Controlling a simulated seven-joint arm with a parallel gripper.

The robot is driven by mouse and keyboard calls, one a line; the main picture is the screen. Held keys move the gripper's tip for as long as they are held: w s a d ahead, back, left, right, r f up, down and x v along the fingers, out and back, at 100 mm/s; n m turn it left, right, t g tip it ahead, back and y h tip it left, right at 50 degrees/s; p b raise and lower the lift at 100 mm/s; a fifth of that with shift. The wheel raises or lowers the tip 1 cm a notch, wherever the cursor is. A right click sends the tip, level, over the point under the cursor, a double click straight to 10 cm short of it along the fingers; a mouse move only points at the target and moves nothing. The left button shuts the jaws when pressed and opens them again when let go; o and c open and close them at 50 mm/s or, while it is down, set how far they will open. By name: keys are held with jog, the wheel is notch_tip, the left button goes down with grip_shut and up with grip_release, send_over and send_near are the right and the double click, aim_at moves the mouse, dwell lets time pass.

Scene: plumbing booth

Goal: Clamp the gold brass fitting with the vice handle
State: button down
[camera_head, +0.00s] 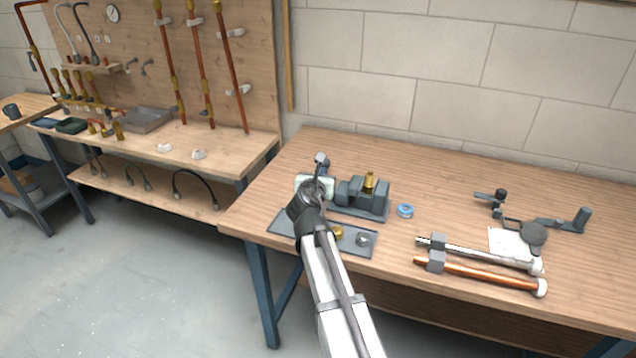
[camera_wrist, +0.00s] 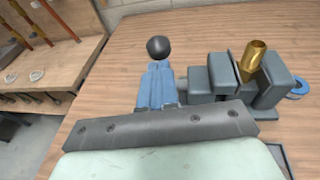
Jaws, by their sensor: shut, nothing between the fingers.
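The grey vice (camera_head: 362,200) stands on the near left part of the workbench. The gold brass fitting (camera_head: 369,180) stands upright in it. In the wrist view the fitting (camera_wrist: 252,60) sits between the blocky grey jaws of the vice (camera_wrist: 222,72); whether both jaws press on it I cannot tell. My gripper (camera_head: 321,163) is left of the vice. In the wrist view its blue-grey fingers (camera_wrist: 157,68) are together and empty. A dark round knob (camera_wrist: 158,47), apparently the end of the vice handle, shows just past the fingertips. The rest of the handle is hidden.
A flat grey tray (camera_head: 284,226) with a brass piece (camera_head: 337,232) and a metal ring (camera_head: 363,239) lies in front of the vice, partly behind my arm. A blue tape roll (camera_head: 405,210) lies right of it. Pipe tools (camera_head: 480,272) lie farther right.

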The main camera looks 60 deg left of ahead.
aim_at(327, 161)
jog(key=shift+w+a, duration=0.4)
jog(key=shift+a, duration=0.1)
jog(key=w+a+r, duration=0.1)
jog(key=w+a, duration=0.2)
jog(key=shift+a+r, duration=0.1)
jog(key=shift+r, duration=0.3)
jog(key=shift+d, duration=0.2)
jog(key=s+d+r, duration=0.6)
jog(key=s+d, duration=0.1)
jog(key=d, duration=0.2)
jog(key=shift+d+r, duration=0.3)
jog(key=shift+d, duration=0.1)
jog(key=shift+w, duration=0.1)
